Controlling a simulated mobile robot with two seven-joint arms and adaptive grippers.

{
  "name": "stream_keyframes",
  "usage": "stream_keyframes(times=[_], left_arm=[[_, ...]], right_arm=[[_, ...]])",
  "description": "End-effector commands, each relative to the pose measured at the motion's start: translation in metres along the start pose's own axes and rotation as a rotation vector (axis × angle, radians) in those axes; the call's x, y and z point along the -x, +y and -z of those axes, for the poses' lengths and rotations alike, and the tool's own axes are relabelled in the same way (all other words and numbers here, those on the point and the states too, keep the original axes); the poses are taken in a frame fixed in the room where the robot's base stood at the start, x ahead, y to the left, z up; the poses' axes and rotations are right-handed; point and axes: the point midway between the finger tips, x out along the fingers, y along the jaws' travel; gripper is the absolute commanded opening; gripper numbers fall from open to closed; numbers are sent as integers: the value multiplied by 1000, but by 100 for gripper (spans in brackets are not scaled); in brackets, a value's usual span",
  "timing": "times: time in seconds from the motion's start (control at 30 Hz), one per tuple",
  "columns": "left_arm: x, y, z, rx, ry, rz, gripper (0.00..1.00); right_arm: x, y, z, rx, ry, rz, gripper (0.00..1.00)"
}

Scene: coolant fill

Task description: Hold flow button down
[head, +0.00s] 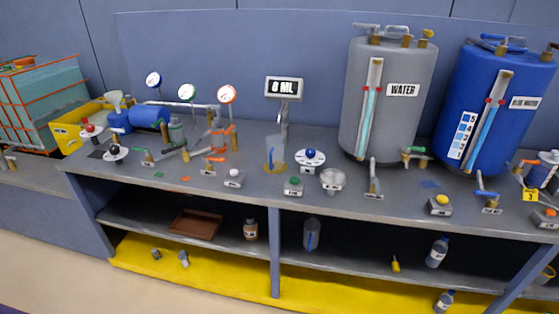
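Several button boxes stand along the front of the grey bench. One has a green button (294,184), one a white button (234,175) and one a yellow button (441,202). Their labels are too small to read, so I cannot tell which is the flow button. A clear container (275,152) stands on a yellowish base below the ML display (284,88), just left of the green button. The display's digit looks like 0 or 8. Neither of my grippers is in view, and nothing touches the buttons.
A grey WATER tank (388,110) and a blue tank (495,120) stand at the right. Gauges (187,92), valves and a yellow bin (75,125) are at the left. A small bowl (333,180) sits beside the green button. Shelves below hold bottles (437,253) and a brown tray (196,224).

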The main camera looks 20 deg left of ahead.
Motion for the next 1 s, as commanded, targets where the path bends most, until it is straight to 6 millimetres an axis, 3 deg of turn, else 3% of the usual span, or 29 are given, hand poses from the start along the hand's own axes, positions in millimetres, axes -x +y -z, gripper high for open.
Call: stream_keyframes(times=[0.03,0.13,1.0], left_arm=[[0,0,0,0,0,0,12],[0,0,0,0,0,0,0],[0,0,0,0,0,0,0]], right_arm=[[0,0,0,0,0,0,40],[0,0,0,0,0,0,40],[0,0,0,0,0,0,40]])
